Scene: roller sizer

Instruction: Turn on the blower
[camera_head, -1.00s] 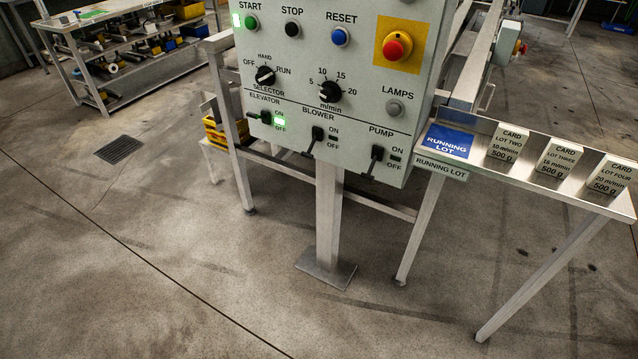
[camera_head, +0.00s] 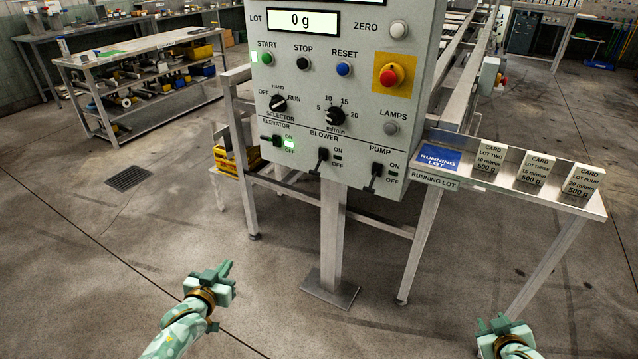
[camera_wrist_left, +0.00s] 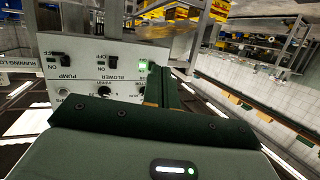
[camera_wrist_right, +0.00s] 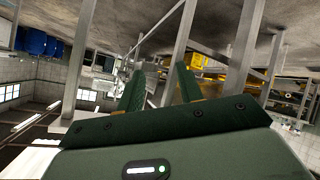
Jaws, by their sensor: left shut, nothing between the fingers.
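The blower switch (camera_head: 321,160) is a black lever on the lower middle of the grey control panel (camera_head: 300,115). Its handle slants down, and the small lamp (camera_head: 337,157) between ON and OFF is dark. The blower switch also shows upside down in the left wrist view (camera_wrist_left: 113,60). My left gripper (camera_head: 226,270) is shut and empty, below and left of the panel, apart from it; its closed fingers also show in the left wrist view (camera_wrist_left: 162,86). My right gripper (camera_head: 498,323) is at the lower right edge; its fingers are apart in the right wrist view (camera_wrist_right: 160,88).
The elevator switch (camera_head: 270,140) beside a lit green lamp (camera_head: 289,143) and the pump switch (camera_head: 374,176) flank the blower switch. A card shelf (camera_head: 560,199) juts out right of the panel. A post (camera_head: 333,240) supports the panel. The floor in front is clear.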

